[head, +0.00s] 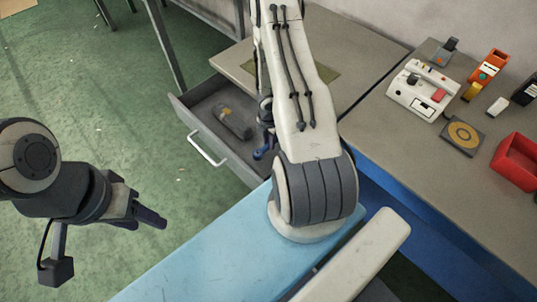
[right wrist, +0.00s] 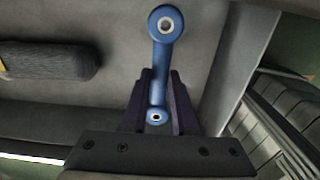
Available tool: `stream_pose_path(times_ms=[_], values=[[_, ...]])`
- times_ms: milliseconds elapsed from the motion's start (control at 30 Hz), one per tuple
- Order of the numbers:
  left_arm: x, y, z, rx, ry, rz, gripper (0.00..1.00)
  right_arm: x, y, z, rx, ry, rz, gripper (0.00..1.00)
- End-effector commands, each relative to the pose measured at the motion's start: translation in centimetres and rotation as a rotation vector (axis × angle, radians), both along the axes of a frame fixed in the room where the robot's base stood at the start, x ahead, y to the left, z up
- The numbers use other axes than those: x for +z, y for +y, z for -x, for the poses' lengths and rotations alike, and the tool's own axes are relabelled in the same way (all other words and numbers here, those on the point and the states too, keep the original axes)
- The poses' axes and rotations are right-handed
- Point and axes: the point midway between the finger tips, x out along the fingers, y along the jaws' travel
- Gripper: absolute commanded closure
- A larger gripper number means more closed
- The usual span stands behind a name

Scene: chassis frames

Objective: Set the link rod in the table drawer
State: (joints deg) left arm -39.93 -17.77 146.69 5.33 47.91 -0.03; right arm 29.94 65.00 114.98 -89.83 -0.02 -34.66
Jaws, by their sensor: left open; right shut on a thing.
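The blue link rod (right wrist: 160,78) has a ring at each end and shows in the right wrist view. My right gripper (right wrist: 157,95) is shut on it near its smaller ring, with the larger ring pointing away. The table drawer (head: 207,103) is pulled open, and my right gripper (head: 265,148) is at its right side in the head view, partly hidden by my arm. The rod appears over the drawer's inside; I cannot tell whether it touches the floor. My left gripper (head: 149,215) is open and empty over the green floor.
A dark grey rounded object (head: 232,121) with a yellow mark lies in the drawer, left of the rod in the wrist view. On the table at right stand a white device (head: 422,90), a dark plate with a yellow ring (head: 461,136) and a red bin (head: 519,163).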

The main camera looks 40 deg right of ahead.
Motion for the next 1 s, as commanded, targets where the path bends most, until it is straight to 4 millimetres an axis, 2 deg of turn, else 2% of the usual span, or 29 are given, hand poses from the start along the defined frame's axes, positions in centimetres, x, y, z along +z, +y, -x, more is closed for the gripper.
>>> stream_pose_path(times_ms=[167,400,867,900,933,967,1000], values=[[-1.2,0.0,0.0,0.000,0.000,0.000,0.50,-1.2,0.0,0.0,-0.002,-0.001,0.000,1.00],[-4.6,0.0,0.0,0.000,0.000,0.000,0.50,-4.6,0.0,0.0,0.000,-0.001,0.000,1.00],[-5.1,0.0,0.0,0.000,0.000,0.000,0.50,-5.1,0.0,0.0,-0.001,-0.001,0.000,1.00],[-4.9,0.0,0.0,0.000,0.000,0.000,0.50,-4.9,0.0,0.0,-0.001,0.000,0.000,0.62],[-4.9,0.0,0.0,0.000,0.000,0.000,0.50,-4.9,0.0,0.0,-0.001,0.000,0.000,0.50],[-4.9,0.0,0.0,0.000,0.000,0.000,0.50,-4.9,0.0,0.0,-0.001,0.000,0.000,0.43],[-4.9,0.0,0.0,0.000,0.000,0.000,0.50,-4.9,0.0,0.0,-0.001,0.000,0.000,0.43]])
